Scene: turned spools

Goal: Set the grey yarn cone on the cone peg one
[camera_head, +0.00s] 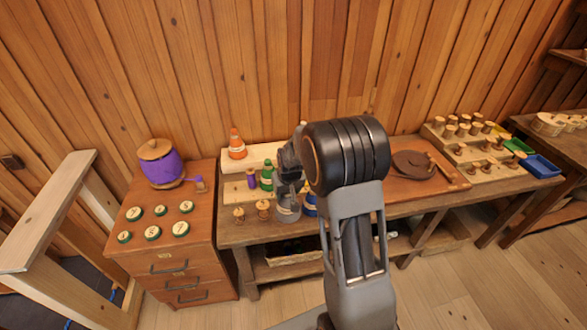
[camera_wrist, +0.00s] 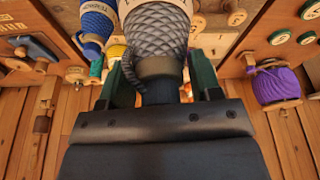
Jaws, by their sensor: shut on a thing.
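In the head view the grey cone (camera_head: 288,207) hangs from my gripper (camera_head: 289,183) over the front of the workbench, beside a blue cone (camera_head: 310,204). Two small turned wooden pieces (camera_head: 263,210) stand left of it. I cannot tell which peg is cone peg one; the cone and my arm hide part of the bench.
An orange cone (camera_head: 237,146), a green cone (camera_head: 267,176) and a small purple spool (camera_head: 252,179) stand close behind. A purple yarn spool (camera_head: 160,166) and several green-rimmed discs (camera_head: 152,232) sit on the left cabinet.

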